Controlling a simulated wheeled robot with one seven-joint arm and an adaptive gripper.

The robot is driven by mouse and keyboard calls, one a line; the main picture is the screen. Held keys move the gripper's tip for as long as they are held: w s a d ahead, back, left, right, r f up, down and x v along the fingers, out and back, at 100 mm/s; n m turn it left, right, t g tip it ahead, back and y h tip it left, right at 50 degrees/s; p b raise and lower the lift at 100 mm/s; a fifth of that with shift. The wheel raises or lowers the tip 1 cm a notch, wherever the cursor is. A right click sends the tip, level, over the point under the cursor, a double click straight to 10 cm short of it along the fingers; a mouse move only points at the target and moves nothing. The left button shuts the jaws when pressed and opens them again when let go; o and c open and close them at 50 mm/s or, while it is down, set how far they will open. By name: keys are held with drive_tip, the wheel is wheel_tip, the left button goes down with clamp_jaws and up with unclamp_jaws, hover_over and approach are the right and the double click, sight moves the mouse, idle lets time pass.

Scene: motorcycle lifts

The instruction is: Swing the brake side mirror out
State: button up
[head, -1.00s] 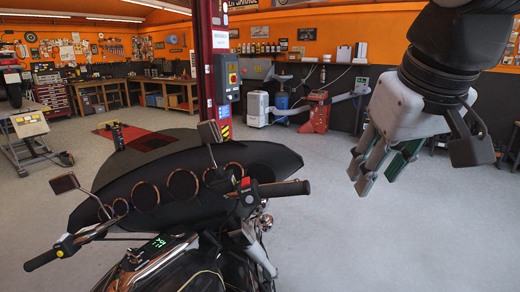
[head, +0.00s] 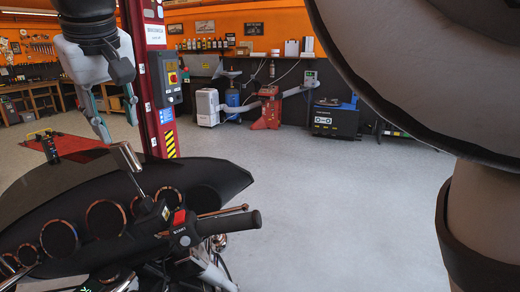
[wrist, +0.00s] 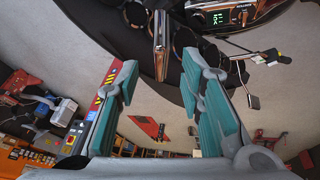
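The brake side mirror (head: 127,157) stands on a thin stalk above the right handlebar (head: 235,226), seen nearly edge-on in the head view. In the wrist view the mirror (wrist: 160,42) shows as a narrow upright shape just beyond the fingertips, roughly between them. My gripper (head: 118,124) points down just above and behind the mirror in the head view. Its teal-padded fingers (wrist: 160,72) are spread wide in the wrist view, with nothing held between them. Whether a finger touches the mirror cannot be told.
The black fairing with round gauges (head: 105,219) lies close below my gripper. The other mirror (wrist: 252,102) shows in the wrist view. A red lift post (head: 137,60) with a control box (head: 165,77) stands behind. The floor to the right is clear.

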sight(128, 162)
drive_tip(key=p+x, duration=0.1)
drive_tip(key=x, duration=1)
drive_tip(key=shift+f, duration=0.2)
drive_tip(key=shift+w, duration=0.1)
clamp_jaws()
